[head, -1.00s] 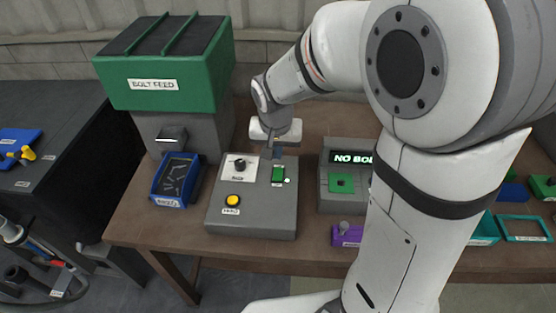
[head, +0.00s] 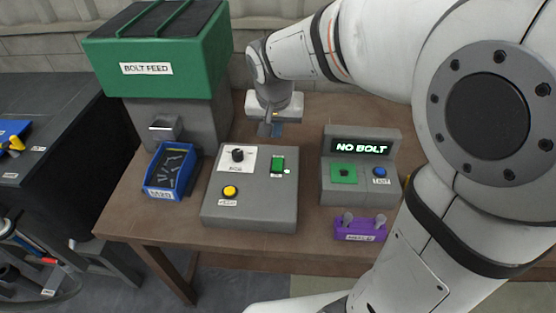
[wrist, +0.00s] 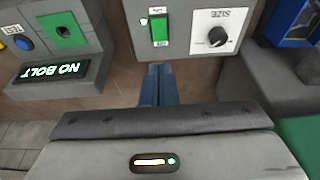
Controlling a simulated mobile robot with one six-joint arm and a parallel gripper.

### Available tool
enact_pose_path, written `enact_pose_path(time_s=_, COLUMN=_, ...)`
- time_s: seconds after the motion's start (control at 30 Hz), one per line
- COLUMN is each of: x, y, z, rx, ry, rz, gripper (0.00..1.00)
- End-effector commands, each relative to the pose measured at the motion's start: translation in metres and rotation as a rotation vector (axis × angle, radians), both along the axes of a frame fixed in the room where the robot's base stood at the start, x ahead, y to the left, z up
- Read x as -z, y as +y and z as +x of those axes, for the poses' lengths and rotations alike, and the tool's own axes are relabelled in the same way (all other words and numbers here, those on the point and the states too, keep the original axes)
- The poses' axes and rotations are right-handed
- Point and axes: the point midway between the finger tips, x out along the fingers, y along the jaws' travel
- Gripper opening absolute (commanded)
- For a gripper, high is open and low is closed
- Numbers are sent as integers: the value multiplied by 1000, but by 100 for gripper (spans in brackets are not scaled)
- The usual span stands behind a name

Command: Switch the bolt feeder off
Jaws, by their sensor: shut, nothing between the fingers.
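The bolt feeder is a green hopper (head: 150,68) labelled BOLT FEED on a grey base at the back left. In front of it stands a grey control box (head: 250,212) with a green rocker switch (head: 277,164), a small pale light (head: 287,171) beside the switch, a black SIZE knob (head: 237,155) and a yellow button (head: 230,192). The switch also shows in the wrist view (wrist: 159,29); its small labels are hard to read. My gripper (head: 276,131) is shut and empty, just behind the box and apart from the switch. Its blue fingertips (wrist: 154,72) show in the wrist view.
A blue bolt tray (head: 152,181) sits left of the box. To the right stand a tester (head: 333,192) reading NO BOLT, with a blue TEST button (head: 380,172), and a purple holder (head: 344,232). Bare tabletop lies behind the box.

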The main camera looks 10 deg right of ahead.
Motion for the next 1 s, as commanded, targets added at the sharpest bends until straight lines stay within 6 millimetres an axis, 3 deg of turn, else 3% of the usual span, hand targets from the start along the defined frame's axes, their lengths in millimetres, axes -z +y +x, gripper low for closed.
enact_pose_path(time_s=0.03, x=7, y=0, z=2, rx=0, ry=-17, rz=-2, gripper=0)
enact_pose_path(time_s=0.67, x=-3, y=-4, z=4, rx=4, ry=-52, rz=-13, gripper=0)
enact_pose_path(time_s=0.83, x=11, y=-5, z=9, rx=4, ry=-49, rz=-13, gripper=0)
enact_pose_path(time_s=1.0, x=42, y=-7, z=19, rx=6, ry=-47, rz=-14, gripper=0)
